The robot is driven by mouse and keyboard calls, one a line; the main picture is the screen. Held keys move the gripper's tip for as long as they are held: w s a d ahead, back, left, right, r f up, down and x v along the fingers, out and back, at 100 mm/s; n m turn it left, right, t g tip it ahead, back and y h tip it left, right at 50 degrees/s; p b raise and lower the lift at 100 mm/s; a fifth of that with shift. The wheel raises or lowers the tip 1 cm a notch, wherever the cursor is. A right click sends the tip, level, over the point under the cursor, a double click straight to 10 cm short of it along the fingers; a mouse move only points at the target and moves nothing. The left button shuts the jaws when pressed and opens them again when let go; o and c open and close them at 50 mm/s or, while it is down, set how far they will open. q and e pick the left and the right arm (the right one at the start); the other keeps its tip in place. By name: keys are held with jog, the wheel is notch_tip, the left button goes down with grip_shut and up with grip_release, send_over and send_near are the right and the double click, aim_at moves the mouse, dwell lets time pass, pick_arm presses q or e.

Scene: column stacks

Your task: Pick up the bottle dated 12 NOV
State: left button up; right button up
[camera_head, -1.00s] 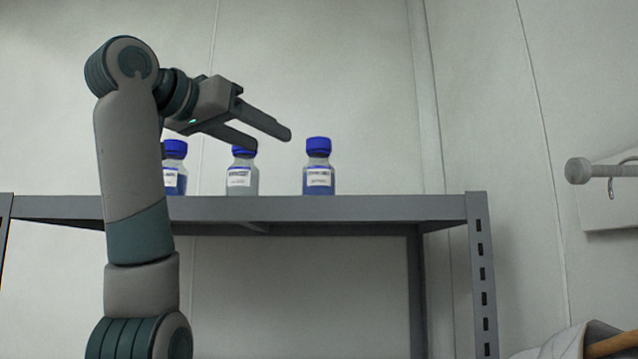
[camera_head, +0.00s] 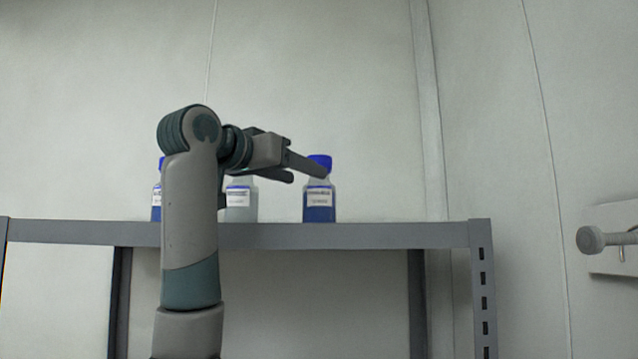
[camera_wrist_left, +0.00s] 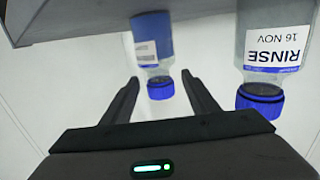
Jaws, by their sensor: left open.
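Three blue-capped bottles stand upright on the shelf. The right one (camera_head: 320,208) holds blue liquid. The middle one (camera_head: 241,205), with clear liquid, reads "RINSE 16 NOV" in the upside-down left wrist view (camera_wrist_left: 272,52). The left one (camera_head: 157,190), blue, is partly hidden behind my arm. No label reading 12 NOV is legible. My right gripper is not in view.
The grey metal shelf (camera_head: 390,235) carries the bottles, with a slotted upright (camera_head: 482,290) at its right end. The shelf top right of the bottles is clear. A wall stands behind. A round-ended peg (camera_head: 590,239) sticks out at the far right.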

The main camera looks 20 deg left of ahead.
pick_arm(q)
jog(key=shift+x, duration=0.8)
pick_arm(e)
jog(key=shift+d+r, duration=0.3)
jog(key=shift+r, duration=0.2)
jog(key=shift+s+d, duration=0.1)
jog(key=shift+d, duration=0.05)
pick_arm(q)
jog(key=w+p, duration=0.1)
jog(key=p, duration=0.1)
jog(key=w+d+r+p, duration=0.1)
jog(key=p, duration=0.1)
jog(key=shift+w+r, duration=0.2)
jog(key=shift+w, duration=0.05)
jog(key=shift+p+x, duration=0.6)
jog(key=shift+x, duration=0.2)
jog(key=shift+w+d+f, duration=0.2)
jog(key=shift+w, duration=0.3)
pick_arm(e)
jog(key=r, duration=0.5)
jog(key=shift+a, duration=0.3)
pick_arm(q)
jog(key=shift+s, duration=0.1)
